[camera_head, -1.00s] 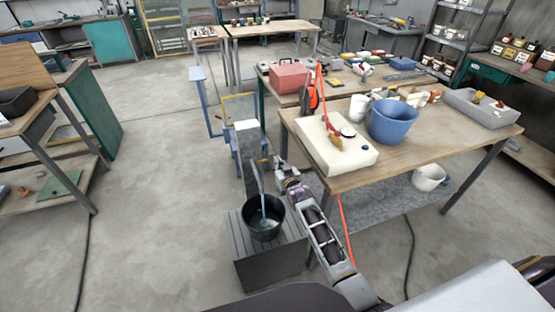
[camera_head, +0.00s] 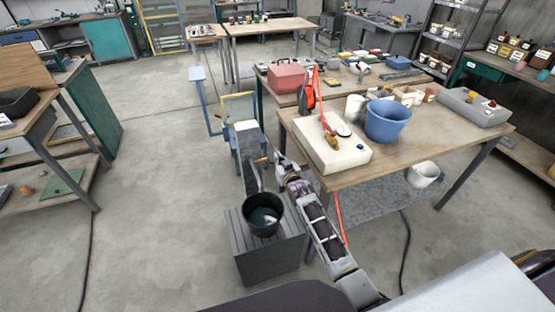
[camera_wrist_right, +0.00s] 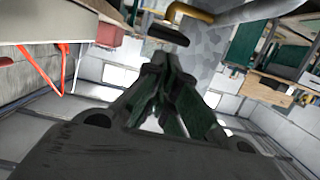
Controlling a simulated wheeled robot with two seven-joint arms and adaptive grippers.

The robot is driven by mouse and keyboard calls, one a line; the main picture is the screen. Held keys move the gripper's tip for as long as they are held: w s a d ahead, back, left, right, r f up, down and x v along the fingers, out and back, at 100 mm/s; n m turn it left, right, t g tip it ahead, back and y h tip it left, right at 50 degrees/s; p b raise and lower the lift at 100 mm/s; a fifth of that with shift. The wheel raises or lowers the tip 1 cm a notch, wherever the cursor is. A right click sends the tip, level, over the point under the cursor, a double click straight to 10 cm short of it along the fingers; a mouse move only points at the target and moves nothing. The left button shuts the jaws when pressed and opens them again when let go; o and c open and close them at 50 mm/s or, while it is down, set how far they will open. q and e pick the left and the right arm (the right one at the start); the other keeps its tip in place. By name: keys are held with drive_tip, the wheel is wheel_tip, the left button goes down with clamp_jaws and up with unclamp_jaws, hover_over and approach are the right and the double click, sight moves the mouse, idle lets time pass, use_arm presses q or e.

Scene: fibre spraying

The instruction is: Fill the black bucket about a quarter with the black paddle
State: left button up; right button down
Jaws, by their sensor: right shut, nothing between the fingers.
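The black bucket (camera_head: 262,228) stands upright on a grey slatted box in the head view, below a grey spout (camera_head: 254,178). Pale liquid shows inside it; its exact level is hard to judge. No stream is visible between spout and bucket. The black paddle (camera_wrist_right: 168,35) shows in the right wrist view, just ahead of my fingertips, by a yellow pipe. My right gripper (camera_head: 278,160) is shut and empty beside the spout's yellow part in the head view; its closed fingers also fill the middle of the wrist view (camera_wrist_right: 165,66). My left gripper is out of view.
The slatted box (camera_head: 268,258) stands beside the wooden table (camera_head: 430,160), which holds a blue bucket (camera_head: 386,121) and a cream box (camera_head: 330,150). A white bucket (camera_head: 422,174) is on the shelf below. Open floor (camera_head: 150,190) lies to the left.

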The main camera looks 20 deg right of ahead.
drive_tip(key=f+b+v, duration=0.1)
drive_tip(key=f+v, duration=0.1)
drive_tip(key=v, duration=0.6)
drive_tip(key=shift+s+r, duration=0.2)
drive_tip(key=shift+s, duration=0.15)
drive_tip(key=shift+r, duration=0.1)
idle(0.7)
drive_tip(key=s+a+f+n+g, duration=0.1)
drive_tip(key=s+f+g, duration=0.3)
drive_tip(key=f, duration=1.1)
drive_tip(key=s+a+f+g, duration=0.1)
drive_tip(key=s+f, duration=0.5)
drive_tip(key=f, duration=0.9)
drive_tip(key=s+d+f+g, duration=0.1)
drive_tip(key=s+f+g, duration=0.3)
drive_tip(key=s+f, duration=1.2)
drive_tip(key=s+d+f+g, duration=0.1)
drive_tip(key=s+f, duration=0.2)
drive_tip(key=s, duration=0.6)
drive_tip(key=s+d+f+g, duration=0.2)
drive_tip(key=s+f, duration=0.2)
drive_tip(key=s, duration=0.6)
drive_tip(key=s+d+f+n+g, duration=0.1)
drive_tip(key=s+d+f+g, duration=0.1)
drive_tip(key=s, duration=0.7)
drive_tip(key=shift+s+f+h, duration=0.15)
drive_tip(key=shift+f+h, duration=0.15)
drive_tip(key=shift+f, duration=0.45)
